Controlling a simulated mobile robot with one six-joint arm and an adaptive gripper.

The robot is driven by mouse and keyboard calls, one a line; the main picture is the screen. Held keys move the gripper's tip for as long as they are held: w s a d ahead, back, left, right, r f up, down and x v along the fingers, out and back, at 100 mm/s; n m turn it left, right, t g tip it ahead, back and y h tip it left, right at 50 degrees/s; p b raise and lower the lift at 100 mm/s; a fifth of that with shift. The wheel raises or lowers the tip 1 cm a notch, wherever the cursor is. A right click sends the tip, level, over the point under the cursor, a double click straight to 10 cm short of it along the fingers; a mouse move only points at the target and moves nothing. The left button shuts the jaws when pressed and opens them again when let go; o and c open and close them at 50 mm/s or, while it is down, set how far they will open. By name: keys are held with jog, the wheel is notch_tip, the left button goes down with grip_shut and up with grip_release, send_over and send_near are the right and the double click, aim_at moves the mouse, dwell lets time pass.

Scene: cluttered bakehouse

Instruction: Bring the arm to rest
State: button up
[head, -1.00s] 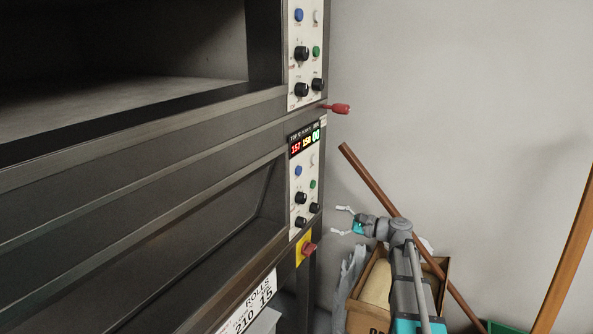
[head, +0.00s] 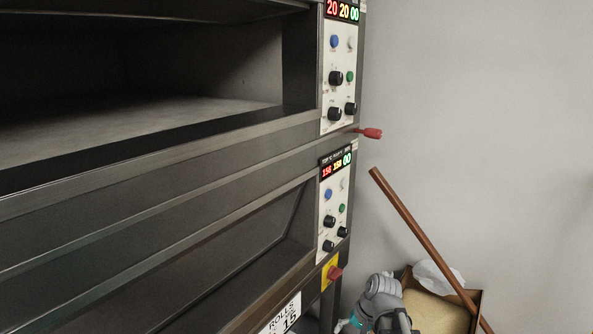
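My arm (head: 382,297) shows at the bottom edge of the head view, low beside the right end of the oven. My gripper (head: 345,325) is at the lower left of the wrist, with a teal part and a pale finger tip just inside the frame. The rest of it is cut off by the bottom edge, so whether it is open or shut does not show. I see nothing held in it.
A dark deck oven (head: 150,175) fills the left, its upper chamber open. A red handle (head: 368,133) juts from its right side. A wooden pole (head: 415,230) leans at the right. A cardboard box (head: 475,300) with tan contents stands beside my arm.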

jog(key=shift+s+d+n+g+h, duration=0.5)
jog(key=shift+s+d+n+h, duration=0.9)
jog(key=shift+s+h, duration=1)
notch_tip(320, 180, up, 16)
jog(key=p, duration=1.7)
jog(key=shift+s+y, duration=0.3)
jog(key=shift+y, duration=0.1)
jog(key=shift+a, duration=0.1)
jog(key=shift+c, duration=0.2)
